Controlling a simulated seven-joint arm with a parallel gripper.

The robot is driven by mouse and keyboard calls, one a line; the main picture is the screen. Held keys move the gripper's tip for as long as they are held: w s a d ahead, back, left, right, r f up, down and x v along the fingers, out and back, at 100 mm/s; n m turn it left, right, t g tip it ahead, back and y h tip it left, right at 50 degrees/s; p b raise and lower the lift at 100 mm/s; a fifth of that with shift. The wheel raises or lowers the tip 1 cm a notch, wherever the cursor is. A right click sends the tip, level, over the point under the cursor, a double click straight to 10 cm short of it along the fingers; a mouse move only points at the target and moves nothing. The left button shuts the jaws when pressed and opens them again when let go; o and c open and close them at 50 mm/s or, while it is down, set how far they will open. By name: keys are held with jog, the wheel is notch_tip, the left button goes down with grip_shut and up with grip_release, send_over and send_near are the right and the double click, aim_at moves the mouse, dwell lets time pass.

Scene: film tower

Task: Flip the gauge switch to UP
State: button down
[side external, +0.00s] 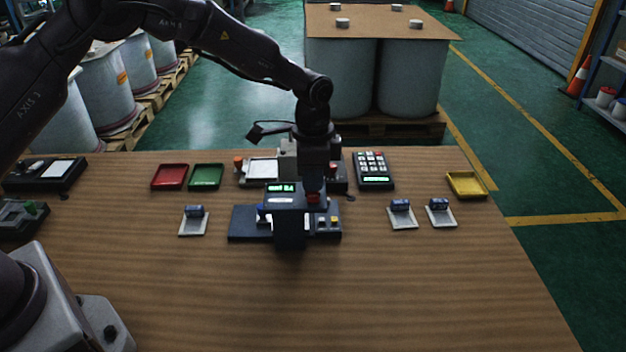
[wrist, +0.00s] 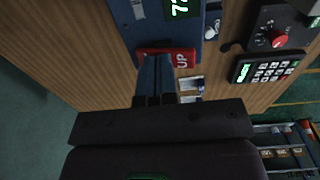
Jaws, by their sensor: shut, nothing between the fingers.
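The gauge (side external: 283,198) is a dark blue device with a lit green display, standing in the middle of the table. Its blue face also shows at the top of the wrist view (wrist: 148,30), with part of the green digits. A red piece marked "UP" (wrist: 182,60) sits at the gauge's edge; in the side view it is a small red patch (side external: 315,198). My gripper (wrist: 155,62) is shut and empty. Its fingertips overlap the left part of the red piece in the wrist view; I cannot tell whether they touch it. In the side view my gripper (side external: 313,188) is right above the red patch.
A keypad (side external: 373,170) with a green screen lies behind right. Red (side external: 169,177), green (side external: 206,177) and yellow (side external: 466,184) trays stand along the back. Small blue items on grey plates (side external: 402,215) flank the gauge. The table front is clear.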

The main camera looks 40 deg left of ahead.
notch_tip(320, 180, up, 14)
jog(key=s+d, duration=0.2)
jog(key=shift+f, duration=0.15)
dwell(0.5)
